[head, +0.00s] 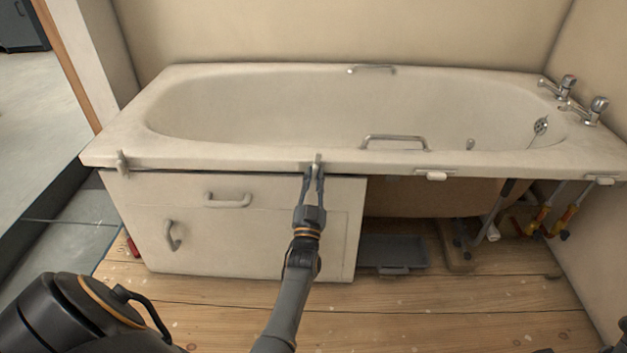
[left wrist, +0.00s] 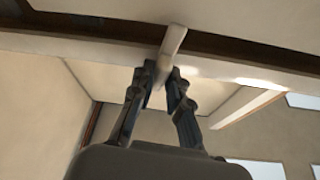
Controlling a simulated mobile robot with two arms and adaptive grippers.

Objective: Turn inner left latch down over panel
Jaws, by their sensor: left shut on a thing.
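The inner left latch (head: 318,159) is a small pale tab on the bath's front rim, above the white panel (head: 280,240). It stands upright, its upper end rising over the rim. My left gripper (head: 314,172) reaches up from below and is shut on the latch. In the left wrist view the latch (left wrist: 173,41) sticks out beyond the fingertips (left wrist: 162,78), and its lower end is between them. The panel covers the left part of the bath front. A thin dark gap shows under the rim. My right gripper is not recognisable in view.
The outer left latch (head: 121,162) also stands upright. Two right latches (head: 436,176) (head: 600,180) lie flat along the rim. The bath's right underside is open, with a grey tray (head: 393,252) and yellow-red handled tools (head: 563,220). A grab rail (head: 394,139) is on the near rim.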

